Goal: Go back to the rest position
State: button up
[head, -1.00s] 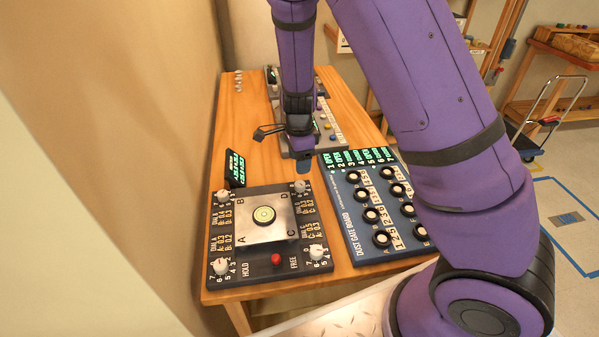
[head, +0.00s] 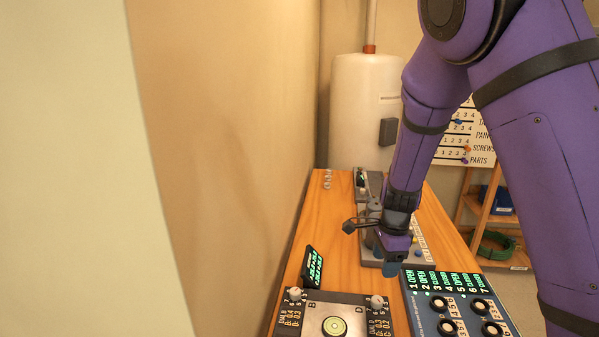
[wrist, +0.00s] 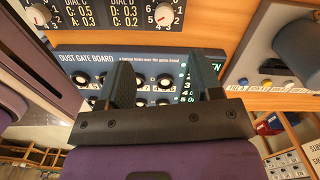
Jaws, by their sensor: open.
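My gripper (head: 391,268) hangs from my purple arm over the wooden bench, near the far edge of the dust gate board (head: 462,318). In the wrist view my gripper (wrist: 166,82) shows two dark fingers spread apart with nothing between them. The dust gate board (wrist: 150,65) lies beyond the fingers there, with its dark knobs and green lit text partly hidden by them. I cannot tell the exact height of the fingertips above the bench.
A dial panel with a round level (head: 335,326) is at the bench's near left. A small green display (head: 312,267) stands behind it. A grey panel (head: 420,240) lies farther back, partly behind my gripper. A wall runs along the left; a white tank (head: 362,105) stands beyond the bench.

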jog(key=s+d+r+n+t+y, duration=0.15)
jog(key=s+r+n, duration=0.35)
jog(key=r, duration=0.5)
jog(key=s+d+r+n+t+y, duration=0.1)
jog(key=s+d+r+n, duration=0.1)
jog(key=s+r+n, duration=0.5)
jog(key=s+d+r+n+t+h, duration=0.2)
jog(key=s+r+n, duration=0.3)
jog(key=s+r, duration=0.5)
jog(key=s+d+h, duration=0.1)
jog(key=s, duration=0.3)
jog(key=shift+s+d+r+n+t, duration=0.2)
jog(key=shift+s+n+t, duration=0.05)
jog(key=shift+n+t, duration=0.15)
dwell(0.4)
